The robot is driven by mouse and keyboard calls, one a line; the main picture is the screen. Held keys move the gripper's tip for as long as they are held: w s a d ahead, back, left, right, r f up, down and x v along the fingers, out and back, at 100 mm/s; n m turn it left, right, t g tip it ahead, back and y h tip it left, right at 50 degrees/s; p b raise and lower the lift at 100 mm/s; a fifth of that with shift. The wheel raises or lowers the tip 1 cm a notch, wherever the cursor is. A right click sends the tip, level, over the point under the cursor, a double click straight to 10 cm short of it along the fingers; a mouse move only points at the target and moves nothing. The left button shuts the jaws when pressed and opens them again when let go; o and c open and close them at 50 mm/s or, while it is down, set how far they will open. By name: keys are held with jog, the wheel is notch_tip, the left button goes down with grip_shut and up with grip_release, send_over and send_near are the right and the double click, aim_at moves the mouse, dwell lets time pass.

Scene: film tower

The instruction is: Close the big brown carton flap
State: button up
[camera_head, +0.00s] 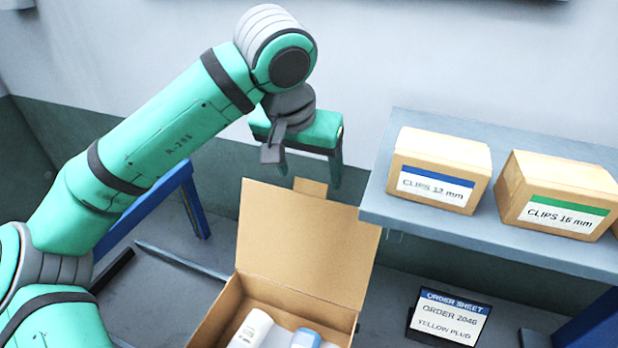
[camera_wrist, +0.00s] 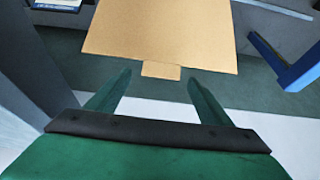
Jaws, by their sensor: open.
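The big brown carton (camera_head: 343,318) stands open at the bottom middle of the head view. Its flap (camera_head: 305,240) stands up at the back, leaning slightly, with a small tab (camera_head: 311,187) on its top edge. The flap also shows in the wrist view (camera_wrist: 160,32), with its tab (camera_wrist: 161,70) between the fingers in the picture. My gripper (camera_head: 309,172) is open and empty, just above and behind the flap's top edge, pointing down. The fingers also show in the wrist view (camera_wrist: 155,95). I cannot tell whether either finger touches the flap.
A white item (camera_head: 251,329) and a blue-topped item (camera_head: 306,338) lie in the carton. A grey shelf (camera_head: 440,228) at right bears boxes of clips 12 mm (camera_head: 437,165) and 16 mm (camera_head: 556,192). Below stands an order sheet (camera_head: 449,316). A blue frame (camera_head: 150,205) is at left.

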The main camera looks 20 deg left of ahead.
aim_at(311, 183)
jog(key=shift+x, duration=1.8)
jog(key=shift+a, duration=0.15)
jog(key=c, duration=1.5)
